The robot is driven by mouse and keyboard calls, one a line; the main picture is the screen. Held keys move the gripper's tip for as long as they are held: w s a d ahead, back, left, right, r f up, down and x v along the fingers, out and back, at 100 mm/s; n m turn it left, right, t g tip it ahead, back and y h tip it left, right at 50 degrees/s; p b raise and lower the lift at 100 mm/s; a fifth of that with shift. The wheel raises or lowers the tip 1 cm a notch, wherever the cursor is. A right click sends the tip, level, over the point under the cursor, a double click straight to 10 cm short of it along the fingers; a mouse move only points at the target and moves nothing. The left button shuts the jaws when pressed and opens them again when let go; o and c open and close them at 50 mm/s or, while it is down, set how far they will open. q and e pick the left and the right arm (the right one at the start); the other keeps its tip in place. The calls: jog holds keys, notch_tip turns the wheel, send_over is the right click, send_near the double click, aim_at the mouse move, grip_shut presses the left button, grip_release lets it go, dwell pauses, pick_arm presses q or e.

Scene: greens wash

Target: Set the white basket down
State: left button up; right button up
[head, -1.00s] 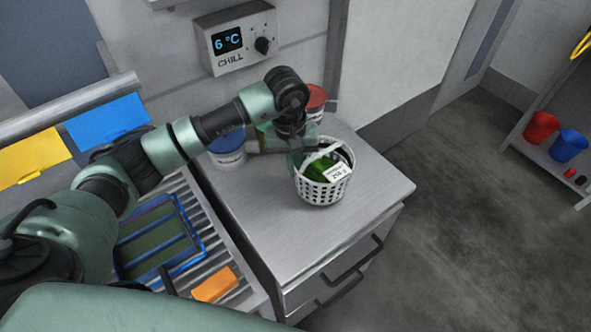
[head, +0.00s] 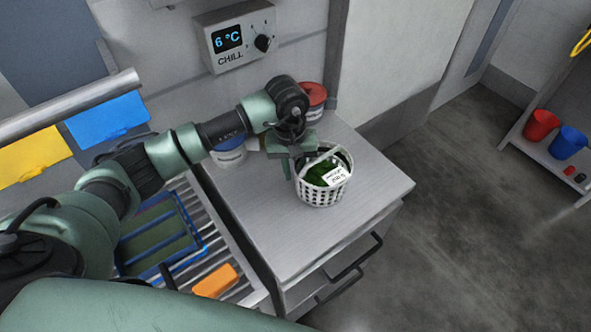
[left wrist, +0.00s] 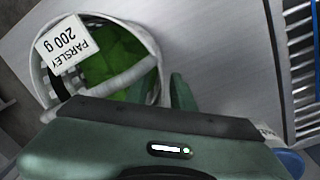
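The white basket (head: 323,190) stands upright on the grey steel counter (head: 260,217). It is a round lattice basket with an arched handle, and it holds dark green parsley. Its white label reads "PARSLEY 200 g" in the left wrist view, where the basket (left wrist: 152,45) fills the upper left. My left gripper (head: 297,167) is at the basket's upper left rim, pointing down. It looks open. My right gripper is not in view.
A red-lidded tub (head: 313,103) and a blue-lidded tub (head: 228,150) stand behind the basket near the wall. The counter's front and right are clear. A blue-framed tray (head: 200,232) and an orange block (head: 216,281) lie on the slatted rack at left.

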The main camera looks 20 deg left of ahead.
pick_arm(q)
jog(key=shift+w+r, duration=0.1)
jog(key=shift+r, duration=0.2)
notch_tip(320, 180, up, 12)
jog(key=b, duration=0.4)
jog(key=shift+s+a+f, duration=0.2)
jog(key=shift+s+a, duration=0.05)
jog(key=shift+a, duration=0.15)
jog(key=shift+f, duration=0.1)
